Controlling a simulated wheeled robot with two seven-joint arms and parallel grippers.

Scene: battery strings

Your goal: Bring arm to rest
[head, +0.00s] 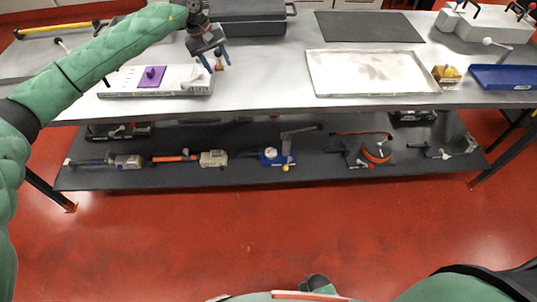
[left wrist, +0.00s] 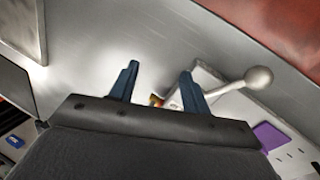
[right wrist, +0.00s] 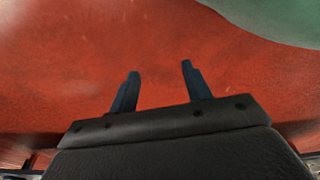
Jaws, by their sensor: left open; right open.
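My left gripper (head: 213,62) is above the table near the right end of a white board (head: 120,80) with a purple piece (head: 151,76) on it. Its blue fingers are apart, and they also show in the left wrist view (left wrist: 158,85). A pale rod with a round knob (left wrist: 258,78) lies beyond the right finger there, and a small yellow and red thing is partly hidden behind that finger. I cannot tell whether the fingers touch anything. My right gripper (right wrist: 158,82) is open and empty over the red floor.
The table (head: 270,75) holds a white-bottomed tray (head: 365,72), a yellow block (head: 446,75), a blue tray (head: 505,77), a dark mat (head: 368,26) and a dark case (head: 250,22). The lower shelf (head: 330,170) carries several tools. The red floor (head: 230,230) in front is clear.

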